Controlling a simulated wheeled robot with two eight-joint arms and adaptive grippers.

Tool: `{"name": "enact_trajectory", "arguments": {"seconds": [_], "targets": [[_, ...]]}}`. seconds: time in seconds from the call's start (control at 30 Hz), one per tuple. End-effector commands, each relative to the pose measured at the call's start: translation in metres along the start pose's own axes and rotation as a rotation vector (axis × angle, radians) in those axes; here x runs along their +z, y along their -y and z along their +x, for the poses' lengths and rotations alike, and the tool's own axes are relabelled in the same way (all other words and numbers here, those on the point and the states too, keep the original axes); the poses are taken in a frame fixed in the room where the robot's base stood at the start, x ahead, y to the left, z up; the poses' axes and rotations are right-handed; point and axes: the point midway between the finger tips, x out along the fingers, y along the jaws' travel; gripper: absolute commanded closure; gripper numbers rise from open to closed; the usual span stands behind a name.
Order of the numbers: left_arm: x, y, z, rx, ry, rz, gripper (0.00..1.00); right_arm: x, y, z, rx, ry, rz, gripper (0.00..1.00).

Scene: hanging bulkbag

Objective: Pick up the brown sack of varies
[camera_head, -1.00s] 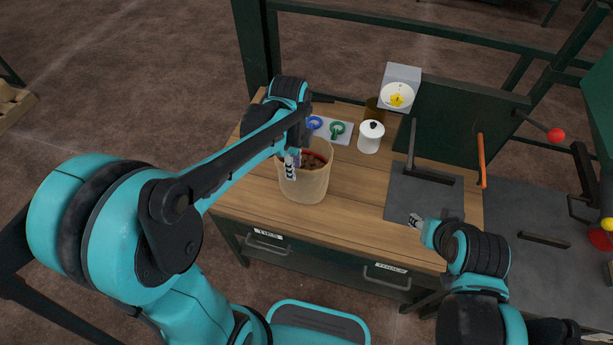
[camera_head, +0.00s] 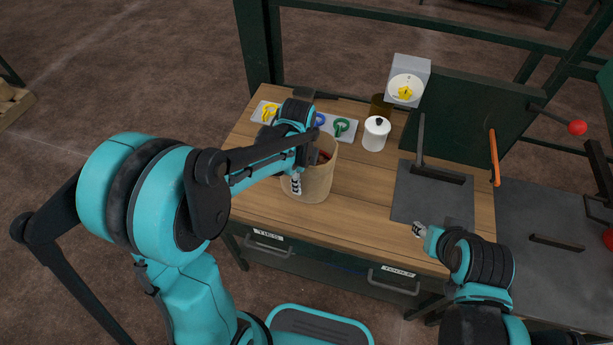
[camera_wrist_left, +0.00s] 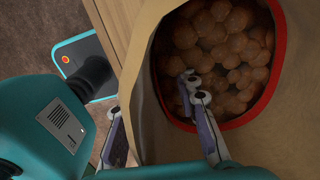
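The brown sack (camera_head: 318,181) stands upright and open on the wooden bench. In the left wrist view the sack (camera_wrist_left: 147,92) has a red-rimmed opening full of brown round lumps. My left gripper (camera_head: 297,183) is at the near left side of the sack. In the left wrist view my left gripper (camera_wrist_left: 158,117) is open, one finger outside the sack and the other over or in its mouth, with the wall between them. My right gripper (camera_head: 418,230) is over the bench's front right, away from the sack; its finger state is too small to tell.
A tray of colored ties (camera_head: 342,128) and a white canister (camera_head: 375,134) stand behind the sack. A grey dial box (camera_head: 408,82) is at the back. A dark plate (camera_head: 415,195) with a black handle lies to the right. Bare wood (camera_head: 360,200) lies between.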

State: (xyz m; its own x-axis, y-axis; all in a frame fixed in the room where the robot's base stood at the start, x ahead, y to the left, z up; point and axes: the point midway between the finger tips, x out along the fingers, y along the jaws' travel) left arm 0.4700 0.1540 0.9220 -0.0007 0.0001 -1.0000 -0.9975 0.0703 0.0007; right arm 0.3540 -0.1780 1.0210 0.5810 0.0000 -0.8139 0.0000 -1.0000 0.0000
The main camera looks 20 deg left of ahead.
Motion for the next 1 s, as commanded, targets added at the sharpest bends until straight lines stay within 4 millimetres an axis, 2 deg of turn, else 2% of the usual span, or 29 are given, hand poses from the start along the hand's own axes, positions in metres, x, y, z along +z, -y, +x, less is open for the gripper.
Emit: {"name": "enact_trajectory", "arguments": {"seconds": [0.17,0.27,0.3,0.77,1.0], "targets": [[0.0,0.0,-0.001,0.0,0.0,0.0,0.7,-0.001,0.0,-0.001,0.0,0.0,0.0,0.6],[0.0,0.0,-0.001,0.0,0.0,0.0,0.97,-0.001,0.0,-0.001,0.0,0.0,0.0,0.6],[0.0,0.0,-0.001,0.0,0.0,0.0,1.0,-0.001,0.0,-0.001,0.0,0.0,0.0,0.6],[0.0,0.0,-0.002,0.0,0.0,0.0,1.0,-0.001,0.0,-0.001,0.0,0.0,0.0,0.6],[0.0,0.0,-0.016,0.0,0.0,0.0,1.0,-0.005,0.0,-0.007,0.0,0.0,0.0,0.6]]}}
